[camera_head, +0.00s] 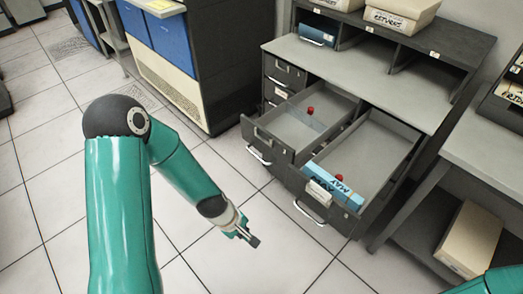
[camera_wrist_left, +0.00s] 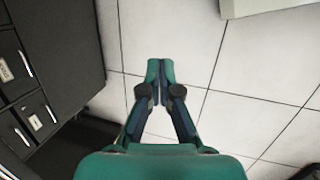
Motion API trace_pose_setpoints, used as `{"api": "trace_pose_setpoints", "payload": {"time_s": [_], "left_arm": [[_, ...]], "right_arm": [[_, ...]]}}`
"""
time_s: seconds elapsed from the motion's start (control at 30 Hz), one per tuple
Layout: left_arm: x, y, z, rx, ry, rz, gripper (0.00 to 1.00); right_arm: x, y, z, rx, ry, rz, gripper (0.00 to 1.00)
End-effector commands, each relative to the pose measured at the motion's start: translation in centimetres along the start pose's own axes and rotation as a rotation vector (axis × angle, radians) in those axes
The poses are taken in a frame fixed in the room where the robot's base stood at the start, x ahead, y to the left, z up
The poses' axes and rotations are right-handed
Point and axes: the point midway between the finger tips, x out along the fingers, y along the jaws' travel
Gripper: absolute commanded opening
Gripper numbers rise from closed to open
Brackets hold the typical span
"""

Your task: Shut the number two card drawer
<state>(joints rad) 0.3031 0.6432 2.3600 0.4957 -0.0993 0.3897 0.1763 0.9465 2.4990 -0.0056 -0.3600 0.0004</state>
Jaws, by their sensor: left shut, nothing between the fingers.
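Two drawers of a dark grey desk stand open side by side in the head view. The left open drawer (camera_head: 290,128) holds a small red-topped item. The right open drawer (camera_head: 385,150) holds a blue card block (camera_head: 335,186) with dark lettering near its front, beside another red item. The drawers' number labels are too small to read, so I cannot tell which is number two. My left gripper (camera_head: 247,238) is shut and empty, in front of and left of the drawers, touching neither. It also shows shut above floor tiles in the left wrist view (camera_wrist_left: 160,70). My right gripper is out of view.
The desk (camera_head: 355,70) has closed drawers at its left and pale boxes (camera_head: 400,12) on its top shelf. A blue-panelled cabinet (camera_head: 170,45) stands behind left. A side table (camera_head: 490,150) stands right, with a carton (camera_head: 468,238) beneath. Tiled floor is clear around my left gripper.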

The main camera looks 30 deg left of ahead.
Motion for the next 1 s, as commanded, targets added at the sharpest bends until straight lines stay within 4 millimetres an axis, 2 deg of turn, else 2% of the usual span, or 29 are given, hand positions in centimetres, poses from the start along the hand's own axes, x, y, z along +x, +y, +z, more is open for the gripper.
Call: {"api": "trace_pose_setpoints", "payload": {"time_s": [0.03,0.2,0.3,0.43,0.53,0.67,1.0], "left_arm": [[-2.1,1.9,-2.3,-0.222,0.021,0.058,0.0],[-9.9,7.6,-7.3,-0.93,-0.059,0.275,0.0],[-14.3,10.2,-9.1,-1.219,-0.159,0.395,0.0],[-17.7,12.2,-10.5,-1.419,-0.262,0.488,0.0],[-18.2,12.8,-10.8,-1.471,-0.294,0.51,0.0],[-16.9,13.5,-10.9,-1.476,-0.298,0.509,0.0],[-10.9,16.8,-11.6,-1.471,-0.294,0.506,0.0]], "right_arm": [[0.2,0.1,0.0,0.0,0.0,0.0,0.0],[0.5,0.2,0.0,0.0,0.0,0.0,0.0],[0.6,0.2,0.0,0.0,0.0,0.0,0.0],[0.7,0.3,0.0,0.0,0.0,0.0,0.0],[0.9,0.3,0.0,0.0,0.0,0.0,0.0],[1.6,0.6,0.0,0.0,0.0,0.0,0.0],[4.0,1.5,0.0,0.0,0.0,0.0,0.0]]}}
